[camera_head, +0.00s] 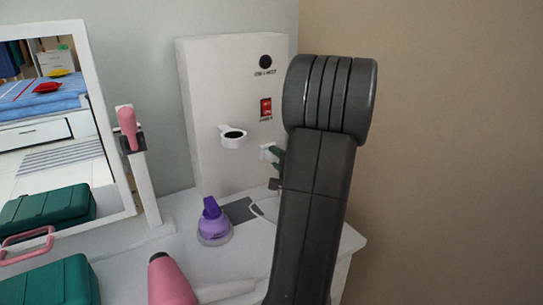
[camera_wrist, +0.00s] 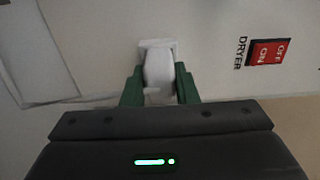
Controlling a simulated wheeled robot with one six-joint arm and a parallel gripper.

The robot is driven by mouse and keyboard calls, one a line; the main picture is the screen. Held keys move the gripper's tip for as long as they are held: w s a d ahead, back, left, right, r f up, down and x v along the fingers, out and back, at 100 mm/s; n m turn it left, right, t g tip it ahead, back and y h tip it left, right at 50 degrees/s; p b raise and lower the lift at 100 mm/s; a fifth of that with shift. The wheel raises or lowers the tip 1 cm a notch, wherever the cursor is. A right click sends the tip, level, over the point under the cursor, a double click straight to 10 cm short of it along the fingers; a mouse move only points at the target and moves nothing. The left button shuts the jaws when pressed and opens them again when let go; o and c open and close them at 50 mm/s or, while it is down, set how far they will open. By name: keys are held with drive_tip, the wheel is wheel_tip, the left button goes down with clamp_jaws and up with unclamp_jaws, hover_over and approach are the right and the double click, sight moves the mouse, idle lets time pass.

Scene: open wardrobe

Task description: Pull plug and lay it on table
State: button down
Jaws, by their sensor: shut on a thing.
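The white plug (camera_wrist: 158,70) sits against a square white socket plate (camera_wrist: 170,44) on the upright white panel (camera_head: 210,90). My gripper (camera_wrist: 158,80) has its two green fingers shut on the plug, one on each side. In the head view, my gripper (camera_head: 276,160) is at the panel's lower right, partly hidden behind my dark arm. The socket and plug (camera_head: 266,152) show there as a small white shape. I cannot tell how deep the plug sits. The white table (camera_head: 225,262) lies below the panel.
A pink hair dryer (camera_head: 172,280) lies at the front. A white ring holder (camera_head: 232,137) and red switch (camera_head: 266,108) are on the panel. A mirror (camera_head: 112,120) stands left.

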drive_tip(key=shift+f, duration=0.1)
drive_tip(key=shift+s+d+b, duration=0.15)
drive_tip(key=shift+s+b, duration=0.1)
drive_tip(key=shift+b, duration=0.05)
drive_tip(key=shift+b+v, duration=0.75)
drive_tip(key=shift+v, duration=0.2)
idle(1.1)
drive_tip(key=shift+b+v, duration=0.8)
drive_tip(key=shift+v, duration=1.15)
drive_tip(key=shift+r+p, duration=0.25)
drive_tip(key=shift+p, duration=0.2)
